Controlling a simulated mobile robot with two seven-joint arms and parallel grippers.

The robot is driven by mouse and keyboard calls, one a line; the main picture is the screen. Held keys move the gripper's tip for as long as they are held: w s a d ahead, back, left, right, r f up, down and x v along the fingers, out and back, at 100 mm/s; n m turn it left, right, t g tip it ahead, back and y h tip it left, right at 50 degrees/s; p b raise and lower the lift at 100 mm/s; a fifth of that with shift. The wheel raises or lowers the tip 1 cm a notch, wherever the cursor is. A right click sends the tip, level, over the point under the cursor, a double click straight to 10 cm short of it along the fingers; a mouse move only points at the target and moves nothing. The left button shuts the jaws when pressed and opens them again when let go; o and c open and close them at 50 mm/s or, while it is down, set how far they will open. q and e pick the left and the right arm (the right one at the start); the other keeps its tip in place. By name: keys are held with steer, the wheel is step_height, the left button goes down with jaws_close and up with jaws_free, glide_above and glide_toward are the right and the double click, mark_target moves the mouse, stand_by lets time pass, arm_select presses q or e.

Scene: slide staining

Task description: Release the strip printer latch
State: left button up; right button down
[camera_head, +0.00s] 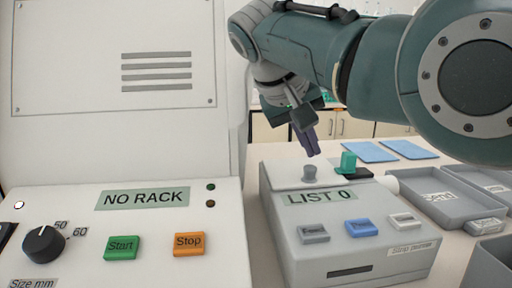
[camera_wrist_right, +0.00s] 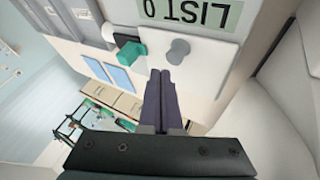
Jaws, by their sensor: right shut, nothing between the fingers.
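The strip printer (camera_head: 345,222) is a pale box with a "LIST 0" display and grey, blue and white buttons on its front. A grey round knob (camera_head: 310,173) and a teal block (camera_head: 348,162) stand on its top; which of them is the latch I cannot tell. My right gripper (camera_head: 312,150) points down just above the grey knob, its dark fingers shut and empty. In the right wrist view the fingertips (camera_wrist_right: 168,72) lie close to the grey knob (camera_wrist_right: 179,50), with the teal block (camera_wrist_right: 131,52) beside it. A small gap seems to separate fingers and knob. My left gripper is out of view.
A large white machine (camera_head: 60,160) with a "NO RACK" display, dial and green and orange buttons stands close on the left. Grey trays (camera_head: 450,207) and blue pads (camera_head: 370,151) lie to the right.

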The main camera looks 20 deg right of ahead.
mark_target(346, 154)
steer(key=shift+x, duration=1.25)
steer(key=shift+s+d+r+p, duration=0.1)
steer(key=shift+s+d+p, duration=0.1)
steer(key=shift+d+p, duration=0.3)
steer(key=shift+s+d+r+p, duration=0.1)
steer(key=shift+s+d+p, duration=0.05)
steer(key=shift+d, duration=0.55)
steer(key=shift+s+d+f, duration=0.1)
steer(key=shift+s+d, duration=0.05)
steer(key=shift+d, duration=0.5)
steer(key=shift+s+d+r+p, duration=0.1)
steer(key=shift+d+p, duration=0.3)
steer(key=shift+p, duration=0.15)
steer(key=shift+s+d+r+p, duration=0.1)
steer(key=shift+d+r+p, duration=0.05)
steer(key=shift+d+p, duration=0.35)
steer(key=shift+f, duration=0.25)
